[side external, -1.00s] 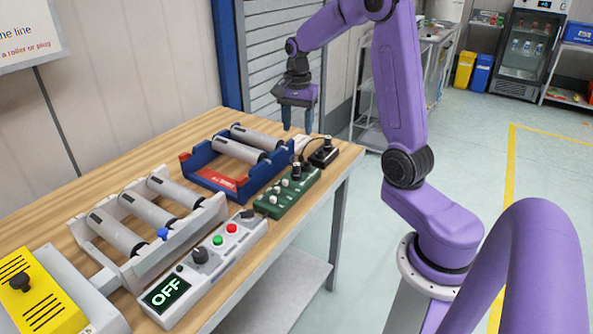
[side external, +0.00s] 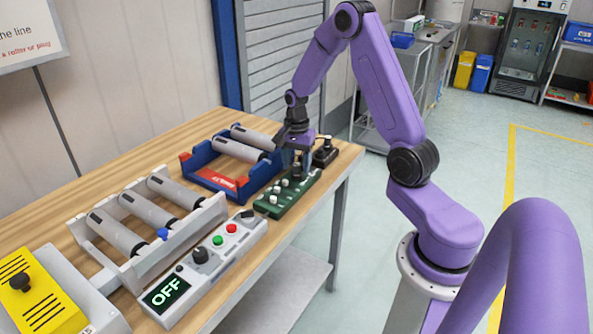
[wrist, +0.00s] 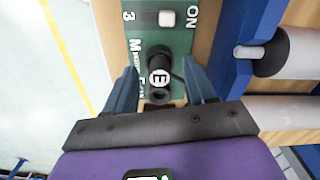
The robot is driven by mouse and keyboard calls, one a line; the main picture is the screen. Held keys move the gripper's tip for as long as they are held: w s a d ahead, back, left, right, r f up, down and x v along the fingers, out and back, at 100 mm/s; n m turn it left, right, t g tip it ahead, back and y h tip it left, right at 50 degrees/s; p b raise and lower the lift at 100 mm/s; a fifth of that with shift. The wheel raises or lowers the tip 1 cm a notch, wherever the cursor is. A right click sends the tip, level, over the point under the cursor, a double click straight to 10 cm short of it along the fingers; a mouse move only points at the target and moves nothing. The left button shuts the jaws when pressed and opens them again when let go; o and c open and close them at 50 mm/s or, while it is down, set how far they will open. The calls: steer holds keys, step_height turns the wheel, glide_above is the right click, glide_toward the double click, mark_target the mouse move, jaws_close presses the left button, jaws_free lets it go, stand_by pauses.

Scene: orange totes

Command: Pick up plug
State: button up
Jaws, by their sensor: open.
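My gripper (wrist: 159,75) is open, with one blue finger on each side of the plug. Gaps show between the fingers and the plug; contact is not visible. In the side view my gripper (side external: 299,168) is low over the far end of the green panel (side external: 274,207), and it mostly hides the plug there.
A black socket box with a knob-like plug (side external: 324,153) stands just right of my gripper. A blue roller cradle (side external: 205,180) lies close on the left. A grey roller stand (side external: 150,262) and an OFF control box (side external: 190,279) are nearer. The table edge is close on the right.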

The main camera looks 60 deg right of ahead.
steer(key=shift+f, duration=0.4)
steer(key=shift+c, duration=0.3)
jaws_close()
steer(key=shift+r, duration=0.1)
